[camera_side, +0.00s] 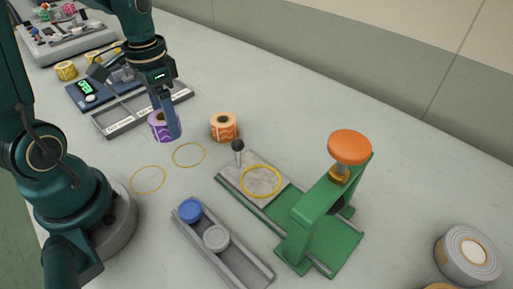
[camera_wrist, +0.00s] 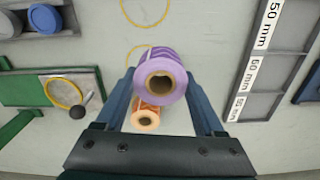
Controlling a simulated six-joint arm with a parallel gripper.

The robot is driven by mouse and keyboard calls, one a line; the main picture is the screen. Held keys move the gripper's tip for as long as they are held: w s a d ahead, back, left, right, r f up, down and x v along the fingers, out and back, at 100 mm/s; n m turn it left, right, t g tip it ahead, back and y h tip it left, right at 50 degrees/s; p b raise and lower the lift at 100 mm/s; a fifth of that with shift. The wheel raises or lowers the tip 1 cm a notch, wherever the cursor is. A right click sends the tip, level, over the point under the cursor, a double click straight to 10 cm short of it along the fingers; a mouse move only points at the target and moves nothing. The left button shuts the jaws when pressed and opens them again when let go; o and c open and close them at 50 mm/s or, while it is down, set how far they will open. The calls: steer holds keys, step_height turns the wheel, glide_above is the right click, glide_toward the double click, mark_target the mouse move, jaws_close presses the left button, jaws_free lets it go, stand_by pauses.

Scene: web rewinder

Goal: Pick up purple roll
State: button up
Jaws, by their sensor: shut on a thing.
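The purple roll (camera_side: 158,128) has a brown core and sits between the fingers of my gripper (camera_side: 168,130). In the wrist view, the purple roll (camera_wrist: 160,62) lies between both fingers of my gripper (camera_wrist: 160,76), with its core opening facing the camera. My gripper is shut on it. The roll looks larger and nearer to the wrist camera than the orange roll. I cannot tell clearly whether its underside touches the table. One finger hides part of it in the side view.
An orange roll (camera_side: 224,127) stands close to the right. A grey labelled tray (camera_side: 135,112) lies behind. Yellow rings (camera_side: 188,154) mark the table in front. A green press (camera_side: 325,215) with an orange knob and a grey rail (camera_side: 240,262) with blue and grey caps stand nearer the camera.

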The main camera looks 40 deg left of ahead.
steer(key=s+a+r, duration=0.5)
steer(key=a, duration=0.1)
steer(key=shift+a, duration=0.35)
